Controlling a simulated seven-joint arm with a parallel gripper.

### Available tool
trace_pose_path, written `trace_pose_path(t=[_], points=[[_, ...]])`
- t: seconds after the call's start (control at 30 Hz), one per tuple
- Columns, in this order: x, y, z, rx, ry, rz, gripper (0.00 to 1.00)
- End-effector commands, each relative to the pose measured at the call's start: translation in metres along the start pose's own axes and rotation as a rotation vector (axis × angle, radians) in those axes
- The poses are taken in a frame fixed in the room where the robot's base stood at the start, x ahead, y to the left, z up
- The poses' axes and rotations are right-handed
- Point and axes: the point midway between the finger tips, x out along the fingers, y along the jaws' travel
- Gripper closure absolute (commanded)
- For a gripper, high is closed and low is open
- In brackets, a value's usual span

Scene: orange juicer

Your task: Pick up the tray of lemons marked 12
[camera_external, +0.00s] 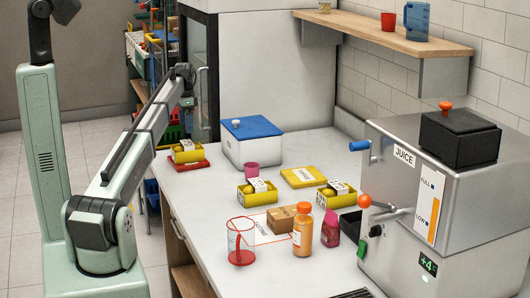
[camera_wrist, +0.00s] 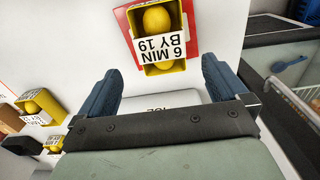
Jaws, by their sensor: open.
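Several yellow trays of lemons stand on the white counter. One tray (camera_external: 187,155) sits on a red mat at the far left; in the wrist view this tray (camera_wrist: 163,68) has a label reading "6 MIN BY 19". A middle tray (camera_external: 258,198) and a right tray (camera_external: 335,201) have labels too small to read in the external view. Two yellow trays (camera_wrist: 32,112) also show at the wrist view's left edge, their labels unclear. I cannot tell which tray is marked 12. My gripper (camera_wrist: 160,66) is open and empty, its blue fingers apart below the red-mat tray in the picture.
A white box with a blue lid (camera_external: 251,127) stands behind the middle tray. A glass jug (camera_external: 241,243), cardboard box (camera_external: 281,219), orange bottle (camera_external: 303,231), dark red bottle (camera_external: 330,229) and yellow slab (camera_external: 303,177) crowd the counter. The steel juicer (camera_external: 400,170) fills the right.

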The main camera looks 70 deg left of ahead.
Motion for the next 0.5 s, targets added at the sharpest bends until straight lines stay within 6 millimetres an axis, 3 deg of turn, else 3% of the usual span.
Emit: trace_pose_path(t=[0.17,0.27,0.5], points=[[0.000,0.016,-0.027,0.038,0.000,0.000,0.00],[-0.004,0.039,-0.061,0.087,0.003,-0.004,0.00],[-0.015,0.128,-0.144,0.233,0.014,-0.018,0.00]])
